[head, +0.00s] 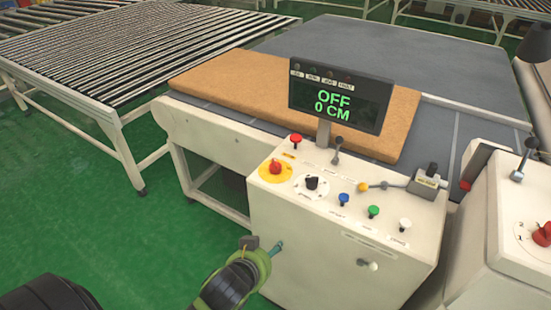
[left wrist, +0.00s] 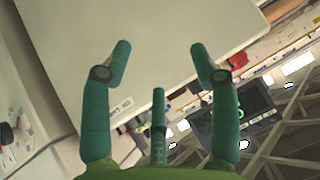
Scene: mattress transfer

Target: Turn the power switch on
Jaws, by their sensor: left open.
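A cream control box (head: 330,258) stands in the middle of the head view. My left gripper (head: 276,250) is in front of the box, lower than the panel and apart from the knob. In the left wrist view its green fingers (left wrist: 160,65) are spread and empty.
The panel also holds a black knob (head: 312,183), blue (head: 344,199), green (head: 373,211) and white (head: 405,224) buttons, and a lever (head: 375,187). A second console (head: 515,185) stands at the right. A brown mattress (head: 235,85) lies behind; a roller conveyor (head: 120,60) is at the left.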

